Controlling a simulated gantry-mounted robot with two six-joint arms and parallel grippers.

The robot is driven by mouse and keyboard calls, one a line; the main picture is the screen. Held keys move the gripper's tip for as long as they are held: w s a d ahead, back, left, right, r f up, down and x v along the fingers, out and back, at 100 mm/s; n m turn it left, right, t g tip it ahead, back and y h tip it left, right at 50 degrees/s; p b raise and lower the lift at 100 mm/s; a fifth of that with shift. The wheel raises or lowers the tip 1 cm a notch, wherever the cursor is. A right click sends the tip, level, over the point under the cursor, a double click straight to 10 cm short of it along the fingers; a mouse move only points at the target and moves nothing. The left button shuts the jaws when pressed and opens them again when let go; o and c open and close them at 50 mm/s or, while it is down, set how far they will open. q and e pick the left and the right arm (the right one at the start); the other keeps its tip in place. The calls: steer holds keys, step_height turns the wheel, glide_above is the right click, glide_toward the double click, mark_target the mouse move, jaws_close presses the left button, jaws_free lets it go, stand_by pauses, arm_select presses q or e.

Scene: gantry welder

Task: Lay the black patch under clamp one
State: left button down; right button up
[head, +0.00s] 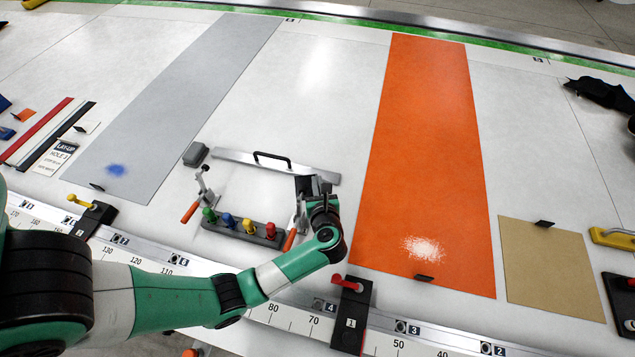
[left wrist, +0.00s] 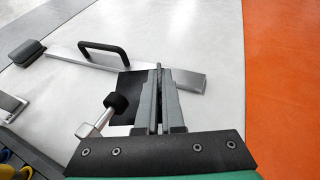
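My left gripper (head: 318,190) reaches in above the white table beside the right red-handled toggle clamp (head: 296,228). Its fingers (left wrist: 160,100) are close together, with the black patch (left wrist: 128,112) at them; the patch extends to their left. The toggle clamp's black rubber tip (left wrist: 116,103) overlaps the patch in the left wrist view; I cannot tell whether they touch. A black block marked 1 (head: 351,323), with a red lever, sits on the ruler rail at the front. I cannot tell which of these is clamp one. My right gripper is not in view.
A steel bar with a black handle (head: 271,160) lies just beyond the gripper. A rack of coloured pegs (head: 242,230) and another toggle clamp (head: 200,192) stand left. An orange strip (head: 425,150) lies right, a grey strip (head: 175,105) left.

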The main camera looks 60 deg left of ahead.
arm_select(q)
step_height(320, 180, down, 6)
steer(key=b, duration=0.4)
steer(key=shift+r+b, duration=0.15)
steer(key=shift+b, duration=0.15)
steer(key=shift+f+b, duration=0.5)
steer(key=shift+f, duration=0.1)
steer(key=c, duration=1)
jaws_free()
steer(key=shift+o, duration=0.2)
